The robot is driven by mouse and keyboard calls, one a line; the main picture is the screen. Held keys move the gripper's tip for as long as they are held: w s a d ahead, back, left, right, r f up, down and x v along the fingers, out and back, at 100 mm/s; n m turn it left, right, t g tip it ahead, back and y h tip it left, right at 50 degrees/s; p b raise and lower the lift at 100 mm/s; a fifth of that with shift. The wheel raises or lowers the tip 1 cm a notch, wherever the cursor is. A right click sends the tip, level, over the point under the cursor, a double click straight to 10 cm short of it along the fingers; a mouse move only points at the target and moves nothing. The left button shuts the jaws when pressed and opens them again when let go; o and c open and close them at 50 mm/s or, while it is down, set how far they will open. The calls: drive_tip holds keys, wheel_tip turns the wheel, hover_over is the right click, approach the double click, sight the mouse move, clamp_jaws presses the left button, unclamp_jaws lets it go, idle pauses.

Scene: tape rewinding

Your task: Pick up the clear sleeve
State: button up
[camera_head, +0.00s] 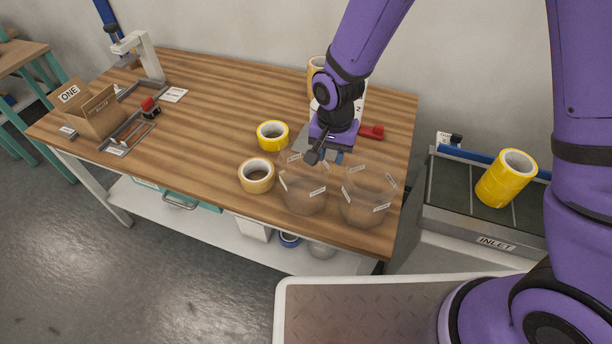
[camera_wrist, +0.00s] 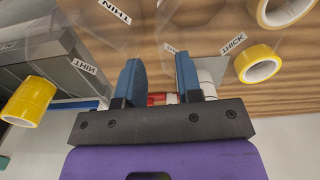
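Two clear sleeves stand side by side near the front edge of the wooden table: a left one (camera_head: 302,192) and a right one (camera_head: 367,197). Both are see-through with small white labels. In the wrist view the labels read THIN on the sleeve at the left (camera_wrist: 112,38) and THICK on the one at the right (camera_wrist: 210,38); outlines are faint. My gripper (camera_head: 324,156) is above the table at the sleeves' far side, nearest the left sleeve's rim. In the wrist view its blue fingers (camera_wrist: 159,78) are apart, with no sleeve wall clearly between them. I cannot tell whether they touch a sleeve.
A yellow tape roll (camera_head: 272,135) and a tan one (camera_head: 256,175) lie left of the sleeves. A red object (camera_head: 371,131) is behind my gripper. Yellow rolls (camera_head: 507,178) stand on the inlet (camera_head: 452,218) at right. A cardboard box (camera_head: 97,112) is far left; the table's middle is clear.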

wheel_tip(320, 180, down, 7)
drive_tip(key=shift+w+r, duration=0.2)
clamp_jaws()
idle(0.4)
